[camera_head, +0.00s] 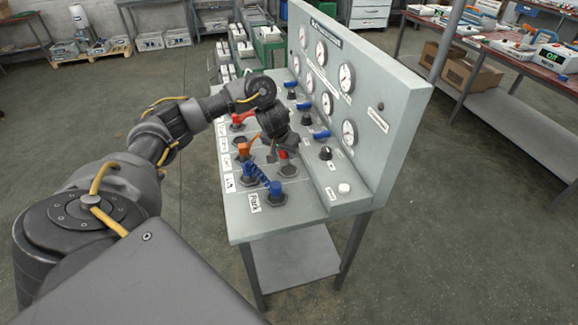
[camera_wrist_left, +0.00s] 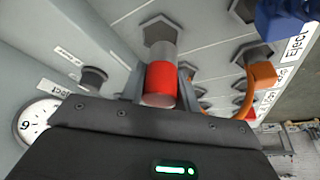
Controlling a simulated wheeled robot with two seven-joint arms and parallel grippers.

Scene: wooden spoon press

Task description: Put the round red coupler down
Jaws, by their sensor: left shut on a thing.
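The round red coupler (camera_wrist_left: 160,85) has a red end and a grey metal body. It is between the two fingers of my left gripper (camera_wrist_left: 160,76), which is shut on it. In the head view the red part (camera_head: 283,155) shows just under my left gripper (camera_head: 280,147), at the right side of the front row of fittings. The grey end of the coupler lines up with a dark hexagonal socket (camera_wrist_left: 152,24) on the panel; I cannot tell whether it is fully seated. My right gripper is not in view.
Blue coiled hose (camera_head: 258,174) with a blue coupler (camera_head: 277,190) and an orange coupler (camera_head: 246,148) are close by on the bench (camera_head: 240,215). An upright gauge panel (camera_head: 385,90) stands behind. A white button (camera_head: 344,188) sits at the right.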

